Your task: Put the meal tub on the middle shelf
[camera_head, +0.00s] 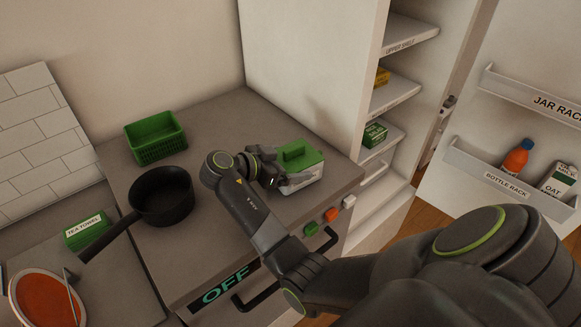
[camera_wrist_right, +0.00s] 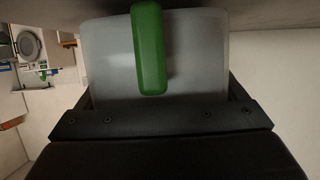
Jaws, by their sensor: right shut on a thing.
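The meal tub (camera_head: 300,178) is a pale, see-through box with a green lid (camera_head: 298,153). It is at the right end of the grey counter, beside the open fridge. My right gripper (camera_head: 276,176) is shut on its near left side. In the right wrist view the tub's pale wall (camera_wrist_right: 195,60) fills the space between the fingers, with a green strip (camera_wrist_right: 149,50) down its middle. I cannot tell whether the tub touches the counter. The middle shelf (camera_head: 394,95) is in the fridge, below the upper shelf (camera_head: 408,40). My left gripper is not in view.
A yellow item (camera_head: 382,77) stands on the middle shelf, partly hidden by the fridge wall. A green box (camera_head: 374,134) is on the shelf below. The fridge door's racks (camera_head: 520,185) hold bottles at right. A black pan (camera_head: 162,195) and green basket (camera_head: 156,138) are at left.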

